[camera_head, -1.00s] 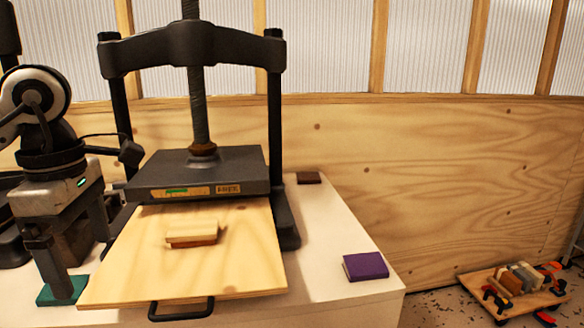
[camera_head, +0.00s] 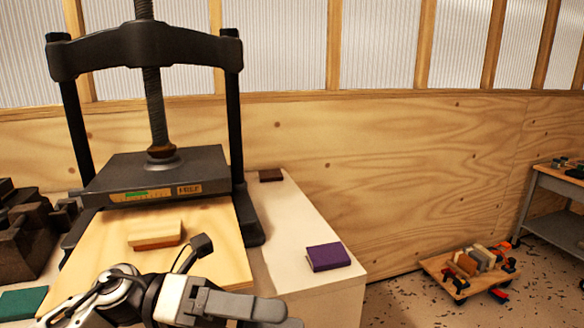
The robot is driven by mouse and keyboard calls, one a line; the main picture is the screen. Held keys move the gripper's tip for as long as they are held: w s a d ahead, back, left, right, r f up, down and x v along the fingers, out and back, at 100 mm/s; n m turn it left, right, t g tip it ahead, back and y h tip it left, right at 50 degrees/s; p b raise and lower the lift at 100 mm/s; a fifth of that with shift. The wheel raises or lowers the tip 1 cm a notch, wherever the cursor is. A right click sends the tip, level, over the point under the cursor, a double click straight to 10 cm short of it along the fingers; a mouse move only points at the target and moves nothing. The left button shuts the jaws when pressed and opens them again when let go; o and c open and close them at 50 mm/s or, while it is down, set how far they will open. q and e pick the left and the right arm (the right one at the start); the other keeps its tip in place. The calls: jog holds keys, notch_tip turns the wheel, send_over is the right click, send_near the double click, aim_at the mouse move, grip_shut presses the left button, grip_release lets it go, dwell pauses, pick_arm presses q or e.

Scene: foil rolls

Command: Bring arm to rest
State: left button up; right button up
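My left gripper (camera_head: 268,312) reaches in from the bottom left, in front of the press board. Its grey fingers point right and show nothing between them; their lower part is cut off by the frame edge, so I cannot tell how far apart they are. A green book (camera_head: 22,303) lies flat at the bottom left, clear of the gripper. A small stack of cream and brown books (camera_head: 155,236) lies on the wooden press board (camera_head: 205,222). My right gripper is not in view.
The black book press (camera_head: 155,176) stands on the white table (camera_head: 290,230). A purple book (camera_head: 328,257) and a dark brown book (camera_head: 271,175) lie on the table's right side. Dark blocks (camera_head: 25,240) are at the left. A wheeled wooden dolly (camera_head: 440,272) with books stands on the floor.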

pick_arm(q)
jog(key=w+a+f+n+t+y, duration=0.35)
jog(key=f+n+t, duration=0.25)
jog(key=n+t, duration=0.65)
jog(key=w+a+f+n+t+y, duration=0.2)
jog(key=w+f+n+t, duration=0.45)
jog(key=n, duration=1.05)
jog(key=s+a+f+n+g+y, duration=0.2)
jog(key=s+f+n+y, duration=0.3)
jog(key=s+f, duration=0.3)
jog(key=s+a+f+n+g+y, duration=0.3)
jog(key=s+a+f+n+y, duration=0.2)
jog(key=f, duration=0.9)
jog(key=s+n, duration=0.2)
jog(key=n, duration=0.1)
jog(key=shift+s+f, duration=0.35)
jog(key=shift+f, duration=0.05)
